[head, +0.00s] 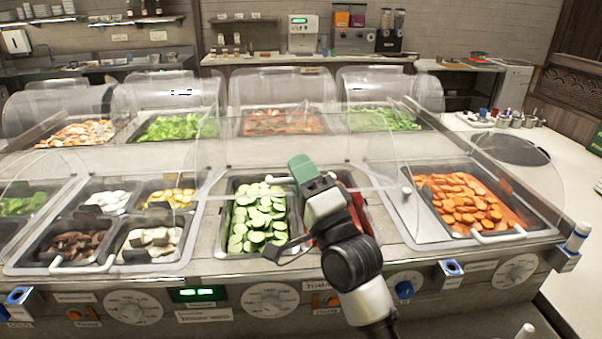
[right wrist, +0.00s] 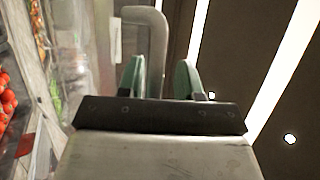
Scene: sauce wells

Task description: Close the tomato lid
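The tomato well is right of the cucumbers in the head view. My right arm hides most of it, and red tomato (head: 321,236) shows beside the arm. Tomatoes (right wrist: 6,104) also show at the left edge of the right wrist view. A clear curved lid stands raised behind the wells, its outline faint. My right gripper (head: 299,168) has green fingers and is up at a pale handle (head: 277,180). In the right wrist view the grey handle (right wrist: 157,40) shows between the parted fingers (right wrist: 158,78), without clear contact. My left gripper is out of view.
Sliced cucumbers (head: 256,218) lie in the well to the left. Carrots (head: 462,199) lie in a well to the right under a clear cover. Knobs (head: 268,300) line the counter front. More covered wells stand behind.

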